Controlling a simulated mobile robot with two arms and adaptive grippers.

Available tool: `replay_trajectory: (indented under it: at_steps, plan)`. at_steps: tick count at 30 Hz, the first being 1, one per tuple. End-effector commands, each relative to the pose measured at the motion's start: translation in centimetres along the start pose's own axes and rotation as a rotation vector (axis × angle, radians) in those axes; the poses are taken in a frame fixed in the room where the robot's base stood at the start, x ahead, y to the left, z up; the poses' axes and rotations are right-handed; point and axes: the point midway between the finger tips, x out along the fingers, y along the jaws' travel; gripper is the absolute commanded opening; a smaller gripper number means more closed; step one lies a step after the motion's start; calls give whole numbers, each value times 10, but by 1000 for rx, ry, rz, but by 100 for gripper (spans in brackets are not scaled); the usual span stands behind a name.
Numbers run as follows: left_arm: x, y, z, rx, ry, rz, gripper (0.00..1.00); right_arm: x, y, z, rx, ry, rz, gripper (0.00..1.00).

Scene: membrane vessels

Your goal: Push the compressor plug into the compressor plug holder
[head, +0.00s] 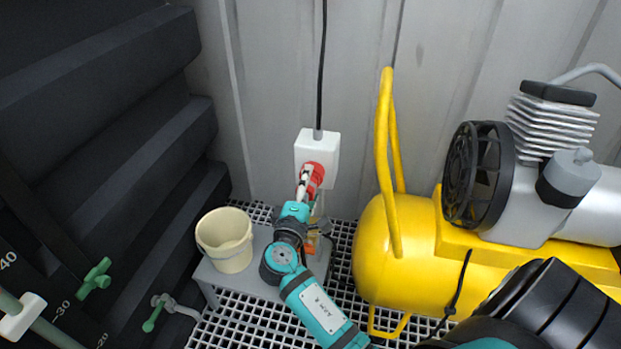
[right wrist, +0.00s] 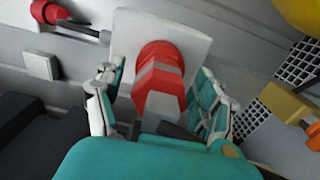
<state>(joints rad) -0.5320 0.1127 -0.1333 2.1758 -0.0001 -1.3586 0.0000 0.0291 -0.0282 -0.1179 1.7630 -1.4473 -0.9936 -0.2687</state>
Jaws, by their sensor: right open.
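The compressor plug holder seems to be the white box (head: 317,146) on the wall, with a black cable running up from its top. A red plug-like piece (head: 314,173) is at its front; I take it for the compressor plug, and how deep it sits I cannot tell. In the right wrist view the red piece (right wrist: 158,72) has a grey band and stands against the white box (right wrist: 190,42). My right gripper (head: 305,188) is open, its fingers on either side of the red piece, with gaps visible in the wrist view. My left gripper is not in view.
A yellow compressor (head: 375,250) stands close on the right, with a tall yellow handle. A cream bucket (head: 226,243) stands on a grey bench (head: 207,275) to the left. Dark ribbed shapes fill the left. The wrist view shows another red part (right wrist: 45,12) at upper left.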

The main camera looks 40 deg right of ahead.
Motion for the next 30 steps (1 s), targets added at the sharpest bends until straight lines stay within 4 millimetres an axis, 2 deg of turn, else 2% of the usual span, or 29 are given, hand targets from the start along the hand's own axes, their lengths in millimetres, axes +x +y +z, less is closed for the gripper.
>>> replay_trajectory:
  at_steps: [29,30]
  plan:
    - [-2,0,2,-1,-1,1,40,0,0,0,0,0,0,71]
    - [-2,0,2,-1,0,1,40,0,0,0,0,0,0,66]
